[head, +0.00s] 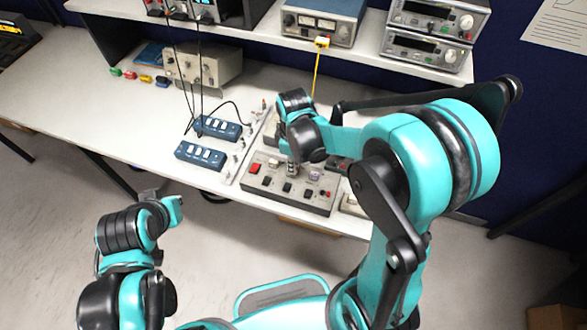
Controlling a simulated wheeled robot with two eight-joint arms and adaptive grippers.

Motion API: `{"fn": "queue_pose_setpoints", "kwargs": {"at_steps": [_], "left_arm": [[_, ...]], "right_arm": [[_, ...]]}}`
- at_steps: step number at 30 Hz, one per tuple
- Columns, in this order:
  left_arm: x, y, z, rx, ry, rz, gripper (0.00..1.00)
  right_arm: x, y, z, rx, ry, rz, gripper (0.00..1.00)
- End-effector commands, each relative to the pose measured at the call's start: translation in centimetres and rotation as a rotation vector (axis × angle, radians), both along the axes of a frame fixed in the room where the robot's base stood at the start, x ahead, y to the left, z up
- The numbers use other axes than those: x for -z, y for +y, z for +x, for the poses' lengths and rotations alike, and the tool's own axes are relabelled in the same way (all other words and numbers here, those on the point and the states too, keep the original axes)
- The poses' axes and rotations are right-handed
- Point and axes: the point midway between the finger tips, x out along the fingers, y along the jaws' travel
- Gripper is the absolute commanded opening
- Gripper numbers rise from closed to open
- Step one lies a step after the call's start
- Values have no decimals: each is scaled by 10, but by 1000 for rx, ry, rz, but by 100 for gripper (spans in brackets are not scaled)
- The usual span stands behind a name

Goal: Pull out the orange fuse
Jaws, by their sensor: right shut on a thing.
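My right gripper (292,168) points down at the grey control panel (262,189) on the bench. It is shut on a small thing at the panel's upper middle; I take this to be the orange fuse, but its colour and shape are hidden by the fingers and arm. Whether it still sits in its socket cannot be told. The panel carries a red switch (254,169), several black switches along its front and a small purple-grey part (314,175). My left gripper (166,203) hangs over the floor in front of the bench, away from everything; its finger opening is unclear.
Two blue power strips (200,155) lie left of the panel. A yellow cable (316,72) hangs behind my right gripper. Instruments (325,20) fill the shelf above. The bench's left part (70,95) is clear.

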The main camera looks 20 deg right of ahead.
Motion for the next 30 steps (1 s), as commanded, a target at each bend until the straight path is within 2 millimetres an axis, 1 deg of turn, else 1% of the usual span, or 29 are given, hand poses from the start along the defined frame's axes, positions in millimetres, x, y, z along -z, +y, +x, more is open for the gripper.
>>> {"fn": "queue_pose_setpoints", "kwargs": {"at_steps": [3, 30], "left_arm": [[-6, 0, 0, 0, 0, 0, 0], [-33, 0, 0, 0, 0, 0, 0]], "right_arm": [[-7, 0, 0, 0, 0, 0, 0], [-43, 0, 0, 0, 0, 0, 0]]}}
